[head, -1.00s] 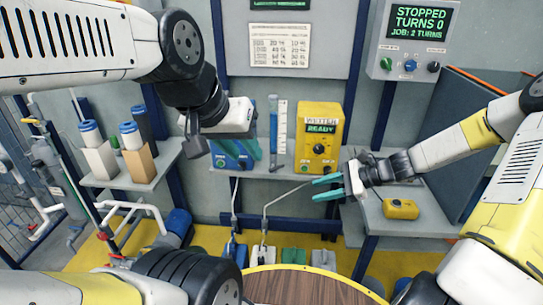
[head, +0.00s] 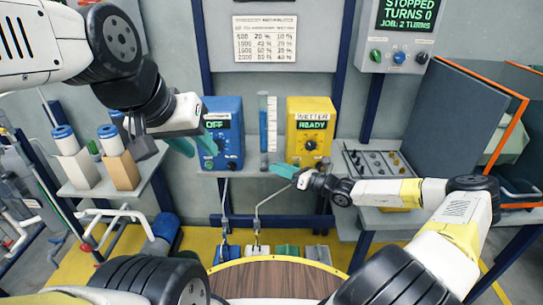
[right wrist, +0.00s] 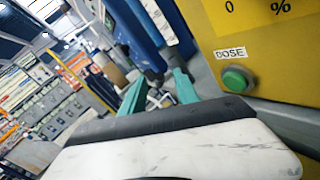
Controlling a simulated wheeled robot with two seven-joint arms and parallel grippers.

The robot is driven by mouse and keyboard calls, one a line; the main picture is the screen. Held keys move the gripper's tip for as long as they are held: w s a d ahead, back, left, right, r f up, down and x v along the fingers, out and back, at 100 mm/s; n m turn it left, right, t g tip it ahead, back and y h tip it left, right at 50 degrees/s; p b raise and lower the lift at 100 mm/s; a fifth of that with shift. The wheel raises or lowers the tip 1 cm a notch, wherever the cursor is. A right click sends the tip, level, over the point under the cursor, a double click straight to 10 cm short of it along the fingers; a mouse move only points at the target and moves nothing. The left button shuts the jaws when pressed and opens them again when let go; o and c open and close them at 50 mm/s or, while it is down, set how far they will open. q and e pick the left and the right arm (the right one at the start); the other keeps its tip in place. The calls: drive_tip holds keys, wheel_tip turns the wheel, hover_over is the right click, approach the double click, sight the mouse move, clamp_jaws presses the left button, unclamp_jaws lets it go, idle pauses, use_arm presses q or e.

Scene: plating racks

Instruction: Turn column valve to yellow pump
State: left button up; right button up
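The measuring column (head: 268,125), a clear tube with blue inside, stands between the blue pump (head: 222,125) on the left and the yellow pump (head: 310,130) on the right. The yellow pump's panel reads WETTER, READY; the blue one's shows OFF. The column's valve is not clearly visible in either view. My right gripper (head: 283,178) is at the shelf edge below the column and yellow pump. In the right wrist view its teal fingers (right wrist: 160,88) are apart and empty, beside the yellow pump's green DOSE button (right wrist: 238,78). My left gripper (head: 192,147) looks open, left of the blue pump.
Bottles and cartons (head: 95,155) stand on the left shelf. A control box (head: 400,35) at upper right reads STOPPED, TURNS 0. A round wooden tabletop (head: 275,280) is in front.

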drive_tip(key=shift+x, duration=1.65)
drive_tip(key=shift+c, duration=0.5)
clamp_jaws()
